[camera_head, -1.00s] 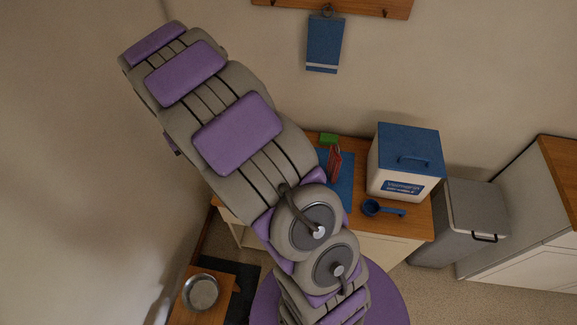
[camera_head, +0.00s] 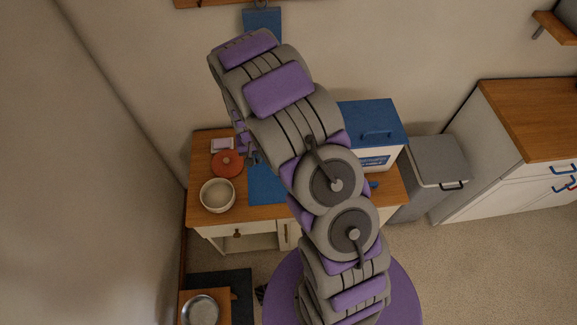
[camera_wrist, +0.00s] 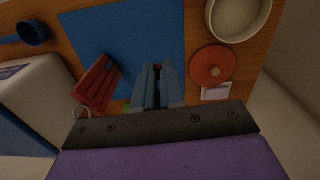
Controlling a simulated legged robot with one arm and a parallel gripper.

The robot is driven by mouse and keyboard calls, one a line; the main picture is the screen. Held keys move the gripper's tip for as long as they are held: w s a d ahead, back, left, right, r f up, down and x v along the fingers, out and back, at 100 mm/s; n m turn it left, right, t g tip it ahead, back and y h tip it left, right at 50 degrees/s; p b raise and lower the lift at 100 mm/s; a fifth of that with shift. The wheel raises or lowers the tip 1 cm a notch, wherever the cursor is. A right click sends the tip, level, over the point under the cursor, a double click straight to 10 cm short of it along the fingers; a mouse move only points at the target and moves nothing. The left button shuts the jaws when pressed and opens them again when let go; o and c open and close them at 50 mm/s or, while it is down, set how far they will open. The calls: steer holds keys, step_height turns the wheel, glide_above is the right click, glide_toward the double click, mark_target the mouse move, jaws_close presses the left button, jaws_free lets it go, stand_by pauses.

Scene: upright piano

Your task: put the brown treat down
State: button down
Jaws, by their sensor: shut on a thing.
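My gripper (camera_wrist: 154,86) shows in the wrist view with its two blue-grey fingers close together over the blue mat (camera_wrist: 125,45). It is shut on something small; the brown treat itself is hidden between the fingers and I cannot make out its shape. In the head view the gripper (camera_head: 254,158) is partly behind my arm, above the far part of the blue mat (camera_head: 265,188). I cannot tell how high it is above the mat.
A red round lid (camera_head: 228,164) and a cream bowl (camera_head: 217,196) stand left of the mat. A red slatted item (camera_wrist: 97,85) lies near the gripper. A white bin with a blue lid (camera_head: 370,121) stands at the right. The mat's middle is clear.

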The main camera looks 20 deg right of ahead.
steer(key=s+d+f+m+p, duration=0.1)
steer(key=s+f+m+p, duration=0.3)
steer(key=s+f, duration=1.15)
steer(key=m+b, duration=0.1)
steer(key=b, duration=0.3)
glide_above(264, 188)
steer(key=shift+f, duration=0.85)
step_height(264, 188, down, 4)
steer(key=shift+w+r+b, duration=0.1)
steer(key=shift+r+b, duration=0.05)
steer(key=shift+b, duration=0.25)
steer(key=shift+r, duration=0.1)
steer(key=c, duration=1.2)
jaws_free()
